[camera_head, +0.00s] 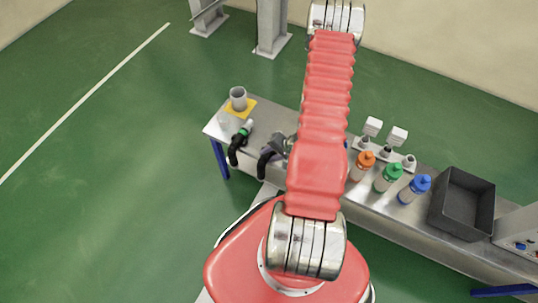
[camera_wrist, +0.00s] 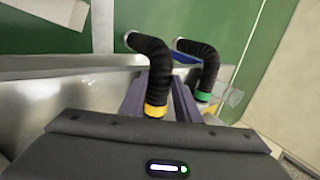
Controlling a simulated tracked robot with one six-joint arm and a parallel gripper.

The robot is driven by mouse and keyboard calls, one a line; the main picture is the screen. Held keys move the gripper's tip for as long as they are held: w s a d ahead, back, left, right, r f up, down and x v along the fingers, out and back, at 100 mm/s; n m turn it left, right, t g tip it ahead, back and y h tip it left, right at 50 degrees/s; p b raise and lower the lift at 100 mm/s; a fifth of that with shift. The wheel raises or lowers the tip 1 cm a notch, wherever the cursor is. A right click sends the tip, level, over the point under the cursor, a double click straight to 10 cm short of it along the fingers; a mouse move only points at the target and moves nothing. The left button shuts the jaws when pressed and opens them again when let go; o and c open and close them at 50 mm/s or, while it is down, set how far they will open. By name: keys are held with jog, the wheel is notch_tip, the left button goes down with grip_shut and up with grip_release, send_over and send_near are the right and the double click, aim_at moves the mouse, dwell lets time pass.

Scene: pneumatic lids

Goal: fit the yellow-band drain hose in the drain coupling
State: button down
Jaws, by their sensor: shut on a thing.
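The yellow-band drain hose (camera_wrist: 154,60) is a curved black ribbed tube with a yellow band near the lower end in the wrist view. My gripper (camera_wrist: 158,98) is shut on it, one finger on each side near the band. In the head view the dark hose (camera_head: 266,160) shows at my gripper (camera_head: 282,146), left of my arm, over the bench's near edge. My arm partly hides the gripper there. I cannot clearly identify the drain coupling in either view.
Orange (camera_head: 362,166), green (camera_head: 388,177) and blue (camera_head: 414,189) bottles and a dark tray (camera_head: 462,204) stand right of my arm.

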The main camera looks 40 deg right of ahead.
notch_tip(320, 180, up, 18)
jog(key=shift+f, duration=0.2)
dwell(0.7)
jog(key=shift+w, duration=0.1)
dwell(0.4)
jog(key=w+a+r+n+g+y, duration=0.1)
jog(key=w+a+r+n, duration=0.2)
jog(key=w, duration=0.3)
jog(key=w+a+r+n+g+y, duration=0.1)
jog(key=w+a+r+n+y, duration=0.1)
jog(key=w+a+r+n, duration=0.3)
jog(key=w+a+r+n+g+y, duration=0.1)
jog(key=w+a+r+n+g, duration=0.3)
jog(key=w+a+r+n, duration=0.2)
jog(key=w+a+r, duration=0.2)
jog(key=a, duration=0.1)
jog(key=shift+w+a+r, duration=0.15)
jog(key=shift+a+r, duration=0.2)
jog(key=shift+r, duration=0.05)
